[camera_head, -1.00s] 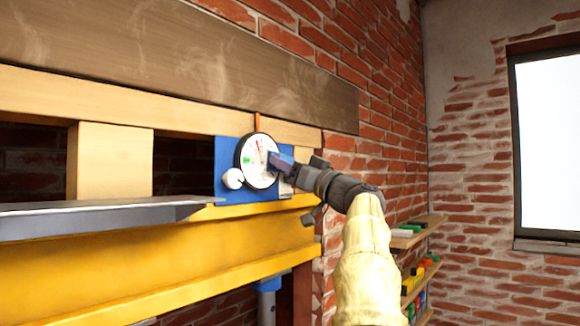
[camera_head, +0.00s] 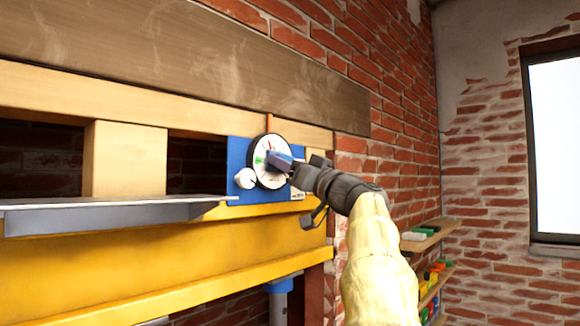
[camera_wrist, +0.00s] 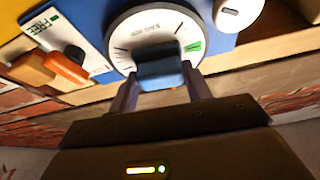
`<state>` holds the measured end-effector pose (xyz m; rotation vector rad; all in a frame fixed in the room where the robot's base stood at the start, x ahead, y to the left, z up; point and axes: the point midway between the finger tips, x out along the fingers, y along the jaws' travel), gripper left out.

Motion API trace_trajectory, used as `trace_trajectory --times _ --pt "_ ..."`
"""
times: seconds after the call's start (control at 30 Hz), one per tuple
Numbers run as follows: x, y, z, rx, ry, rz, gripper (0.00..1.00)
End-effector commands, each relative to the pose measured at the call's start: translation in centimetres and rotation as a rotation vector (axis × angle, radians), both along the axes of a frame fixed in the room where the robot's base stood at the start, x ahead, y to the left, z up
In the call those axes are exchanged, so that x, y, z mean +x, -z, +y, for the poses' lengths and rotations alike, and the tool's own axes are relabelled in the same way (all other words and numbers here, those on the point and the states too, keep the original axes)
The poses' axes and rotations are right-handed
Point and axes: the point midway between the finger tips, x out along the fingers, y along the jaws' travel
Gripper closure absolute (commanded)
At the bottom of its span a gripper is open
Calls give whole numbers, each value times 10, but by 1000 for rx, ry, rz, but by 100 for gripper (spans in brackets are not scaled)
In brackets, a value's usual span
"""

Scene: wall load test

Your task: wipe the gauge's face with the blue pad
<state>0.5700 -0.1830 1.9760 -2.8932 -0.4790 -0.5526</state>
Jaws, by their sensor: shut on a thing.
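The gauge (camera_head: 266,148) is a round white dial with a black rim on a blue panel (camera_head: 236,160). It has a red needle and a green mark. My gripper (camera_head: 293,166) is at the right part of its face, shut on the blue pad (camera_head: 279,160). In the wrist view the gauge (camera_wrist: 130,32) lies past the fingertips, and the pad (camera_wrist: 160,68) sits between the fingers of my gripper (camera_wrist: 158,88), overlapping the lower part of the dial. The pad looks on or very close to the face; contact is not certain. The pad hides part of the dial.
A white knob (camera_head: 245,179) sits left of the gauge; it shows too in the wrist view (camera_wrist: 238,10). A grey shelf (camera_head: 110,214) and yellow beam (camera_head: 150,250) lie left and below. Small shelves (camera_head: 428,236) stand right.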

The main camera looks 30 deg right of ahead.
Motion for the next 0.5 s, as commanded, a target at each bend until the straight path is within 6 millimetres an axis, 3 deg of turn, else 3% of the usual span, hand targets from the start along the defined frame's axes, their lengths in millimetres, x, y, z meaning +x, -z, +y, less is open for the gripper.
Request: trace_trajectory --times 0.5 --pt "-10 1 35 0 -4 1 70"
